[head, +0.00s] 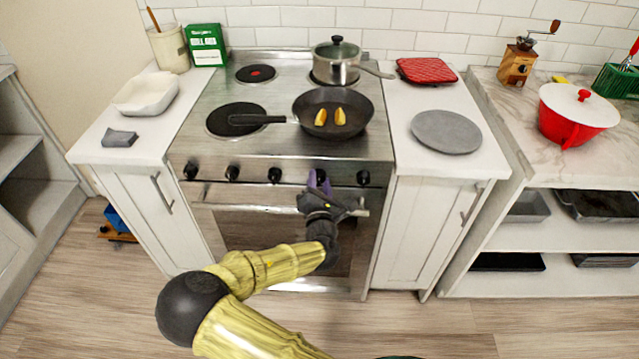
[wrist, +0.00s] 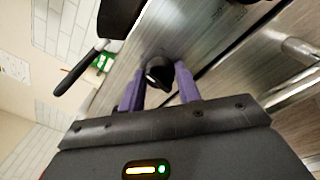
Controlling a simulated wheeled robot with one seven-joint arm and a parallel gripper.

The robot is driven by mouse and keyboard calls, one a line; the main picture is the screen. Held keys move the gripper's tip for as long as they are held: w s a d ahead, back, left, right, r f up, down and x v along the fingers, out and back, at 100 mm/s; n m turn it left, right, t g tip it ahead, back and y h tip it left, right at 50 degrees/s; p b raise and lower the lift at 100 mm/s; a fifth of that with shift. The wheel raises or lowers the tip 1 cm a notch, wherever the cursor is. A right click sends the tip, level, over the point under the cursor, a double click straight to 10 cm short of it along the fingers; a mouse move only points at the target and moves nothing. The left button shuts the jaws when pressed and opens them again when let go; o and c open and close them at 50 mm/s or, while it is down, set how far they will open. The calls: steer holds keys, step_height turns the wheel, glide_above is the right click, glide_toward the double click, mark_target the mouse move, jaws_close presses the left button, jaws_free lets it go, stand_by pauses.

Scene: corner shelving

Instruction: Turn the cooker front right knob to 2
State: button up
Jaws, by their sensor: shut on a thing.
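The steel cooker (head: 250,148) has a row of several black knobs on its front panel. My gripper (head: 319,182) is at the knob second from the right, and its purple fingers hide most of that knob in the head view. In the wrist view my gripper (wrist: 160,82) has one finger on each side of a black knob (wrist: 158,73), shut on it. The rightmost knob (head: 363,178) stands free just right of my gripper. I cannot read the held knob's setting or any marks around it.
A black frying pan (head: 333,125) with two yellow wedges sits on the front right burner, its handle pointing left. A lidded pot (head: 338,66) stands behind it. The oven door handle (head: 240,207) runs just below the knobs, close to my gripper. The floor in front is clear.

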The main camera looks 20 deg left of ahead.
steer(key=m+b, duration=0.1)
steer(key=m, duration=0.4)
steer(key=m+b, duration=0.2)
steer(key=m, duration=0.2)
steer(key=m+t+b, duration=0.1)
steer(key=m, duration=0.4)
steer(key=shift+f+m+h, duration=0.3)
steer(key=shift+f+h, duration=0.05)
steer(key=shift+h, duration=0.05)
steer(key=shift+s+a+m+h+b, duration=0.1)
steer(key=shift+m+h+b, duration=0.2)
steer(key=shift+m+b, duration=1.45)
steer(key=shift+a+m+h+b, duration=0.1)
steer(key=shift+m+h+b, duration=0.35)
steer(key=shift+m, duration=2.4)
steer(key=o, duration=1)
steer(key=shift+c, duration=0.2)
